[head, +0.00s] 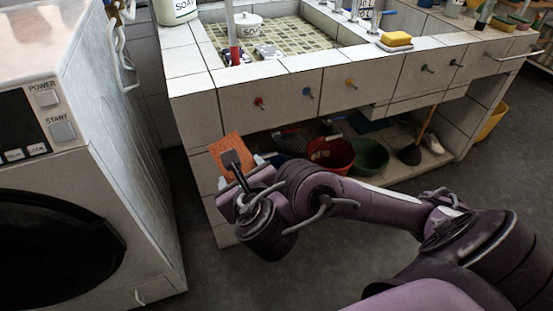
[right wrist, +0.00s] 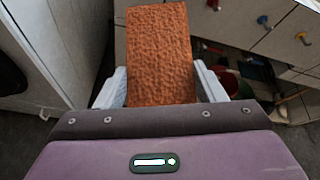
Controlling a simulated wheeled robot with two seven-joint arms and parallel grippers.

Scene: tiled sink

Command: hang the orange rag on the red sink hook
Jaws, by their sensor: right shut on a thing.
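The orange rag (head: 229,150) is held by my right gripper (head: 236,166), out in front of the sink cabinet's left end. In the right wrist view the rag (right wrist: 160,52) stands up flat between the two pale fingers of my right gripper (right wrist: 160,88). The red hook (head: 259,102) is on the tiled front of the sink, above and to the right of the rag, and apart from it. The red hook also shows in the right wrist view (right wrist: 213,4) at the top edge, right of the rag. My left gripper is not in view.
Blue (head: 307,92) and yellow (head: 351,83) hooks sit right of the red one. A washing machine (head: 120,150) stands close on the left. Red (head: 331,154) and green (head: 369,156) basins lie on the shelf under the sink. Open floor lies in front.

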